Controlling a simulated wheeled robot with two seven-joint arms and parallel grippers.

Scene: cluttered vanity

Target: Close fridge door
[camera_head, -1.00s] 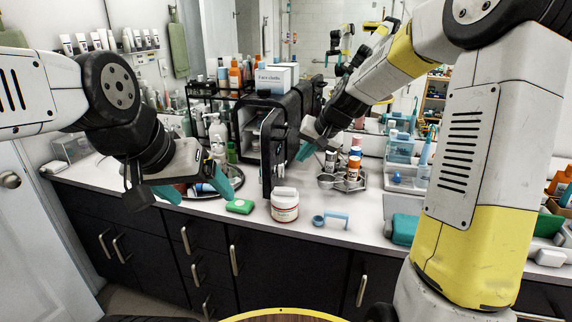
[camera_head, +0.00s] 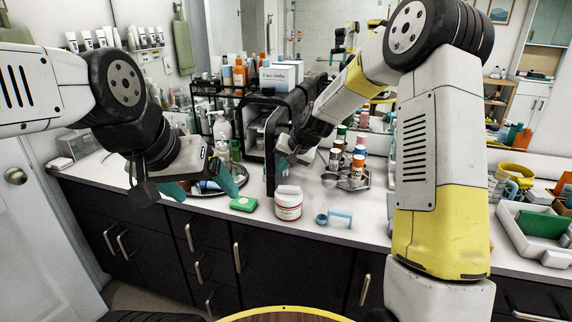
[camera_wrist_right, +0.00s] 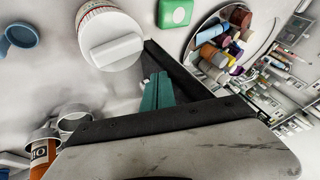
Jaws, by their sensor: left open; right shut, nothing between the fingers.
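The small black fridge (camera_head: 297,100) stands on the counter under a box of face cloths. Its door (camera_head: 270,168) is open and sticks out toward the front edge, seen nearly edge-on. The pale interior shows left of the door. My right gripper (camera_head: 284,161) is shut and empty, at the right side of the door. Its teal fingers also show in the right wrist view (camera_wrist_right: 157,92), close to a dark edge that looks like the door's; I cannot tell if they touch it. My left gripper (camera_head: 201,186) is open and empty, over the counter left of the door.
A white jar (camera_head: 288,203) and a green soap (camera_head: 243,204) sit in front of the door. A blue scoop (camera_head: 335,217) lies right of the jar. A tray of bottles (camera_head: 352,181) stands right of the fridge. A round tray (camera_head: 238,179) lies left.

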